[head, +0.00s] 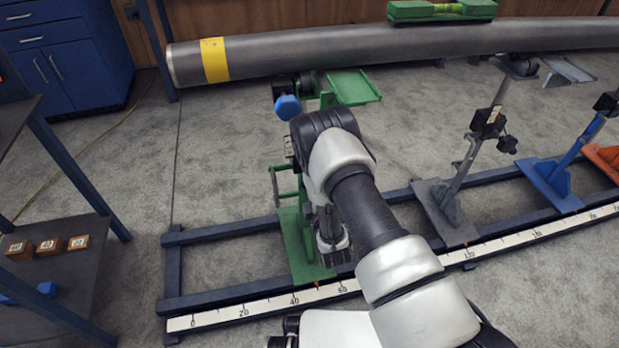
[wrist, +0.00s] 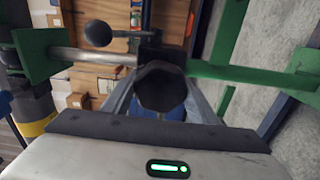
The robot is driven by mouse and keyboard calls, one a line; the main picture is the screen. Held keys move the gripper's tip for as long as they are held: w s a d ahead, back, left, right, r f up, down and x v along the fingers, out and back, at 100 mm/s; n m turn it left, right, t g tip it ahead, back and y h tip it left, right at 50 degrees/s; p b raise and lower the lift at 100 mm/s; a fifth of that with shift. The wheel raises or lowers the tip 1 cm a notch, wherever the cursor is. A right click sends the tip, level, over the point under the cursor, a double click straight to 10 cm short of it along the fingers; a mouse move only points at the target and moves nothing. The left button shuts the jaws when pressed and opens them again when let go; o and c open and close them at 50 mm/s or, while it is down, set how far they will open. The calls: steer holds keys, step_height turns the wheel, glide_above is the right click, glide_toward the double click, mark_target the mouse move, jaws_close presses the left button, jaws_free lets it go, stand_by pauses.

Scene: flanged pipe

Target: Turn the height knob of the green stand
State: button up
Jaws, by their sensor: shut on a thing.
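The green stand (head: 303,245) stands on the blue rail frame, partly hidden behind my arm. In the wrist view its green post (wrist: 245,74) runs sideways to a black clamp block with a grey rod (wrist: 95,57). A dark, many-sided height knob (wrist: 160,86) faces the wrist camera at the middle. My gripper (wrist: 160,105) is right at this knob and shut on it; its fingertips are hard to make out.
A long grey pipe (head: 310,53) with a yellow band crosses above the stand. A blue knob (head: 287,107) and a ball-ended lever (wrist: 97,33) stick out nearby. Grey (head: 443,200) and blue (head: 552,180) stands are to the right. A ruler (head: 260,306) edges the rail.

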steer(key=shift+d, duration=0.1)
stand_by(0.3)
steer(key=o, duration=1)
steer(key=shift+o, duration=0.2)
steer(key=p+v, duration=0.4)
steer(key=v, duration=1.3)
steer(key=shift+s, duration=0.25)
steer(key=shift+r, duration=0.1)
